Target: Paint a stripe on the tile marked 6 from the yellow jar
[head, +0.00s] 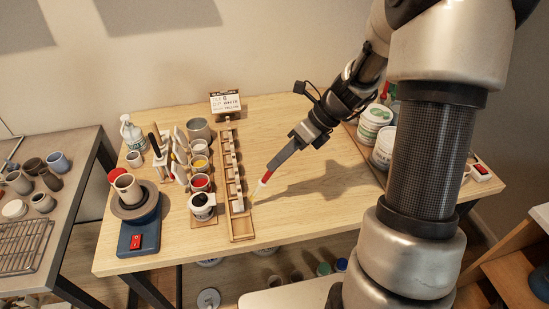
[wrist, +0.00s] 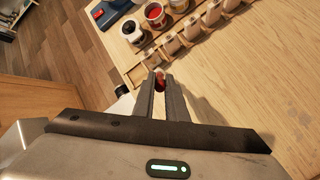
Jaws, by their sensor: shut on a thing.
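My gripper (head: 268,176) is shut on a brush with a red handle (head: 264,181). The brush slants down and left, its pale tip near the right side of the tile rack's front end. In the wrist view the gripper (wrist: 160,84) has the red handle (wrist: 159,77) between its fingers. The wooden rack (head: 242,228) holds a row of small pale upright tiles (head: 236,188). Their numbers are too small to read, so I cannot tell which is 6. The yellow jar (head: 200,162) stands open left of the rack, behind a red jar (head: 200,182).
A white jar with dark contents (head: 203,206) stands in front of the red jar. A blue banding wheel (head: 140,238) bears a cup at left. A lettered card (head: 225,103) stands behind the rack. White tubs (head: 374,123) stand at right. The table right of the rack is clear.

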